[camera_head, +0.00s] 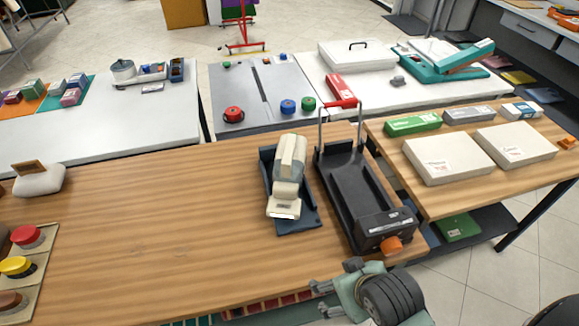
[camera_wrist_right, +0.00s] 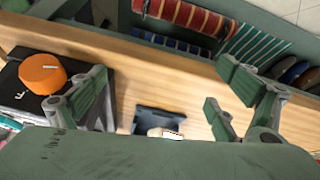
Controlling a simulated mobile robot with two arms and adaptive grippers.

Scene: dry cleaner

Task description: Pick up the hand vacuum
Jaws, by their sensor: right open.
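The hand vacuum (camera_head: 288,165), beige and grey, rests in a dark blue tray-like holder (camera_head: 306,222) on the wooden table. Its pale front end points toward the near edge. In the right wrist view only a small pale part of it (camera_wrist_right: 166,133) shows in the holder (camera_wrist_right: 150,115), partly hidden by my gripper's body. My right gripper (camera_head: 318,298) is at the table's near edge, apart from the vacuum and nearer to me. Its fingers (camera_wrist_right: 155,100) are spread wide with nothing between them. My left gripper is not in view.
A black device with an upright metal frame and orange knob (camera_head: 393,244) stands close right of the holder. Colored rolls (camera_wrist_right: 185,15) lie on a shelf below the table edge. Flat white boxes (camera_head: 448,158) lie farther right.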

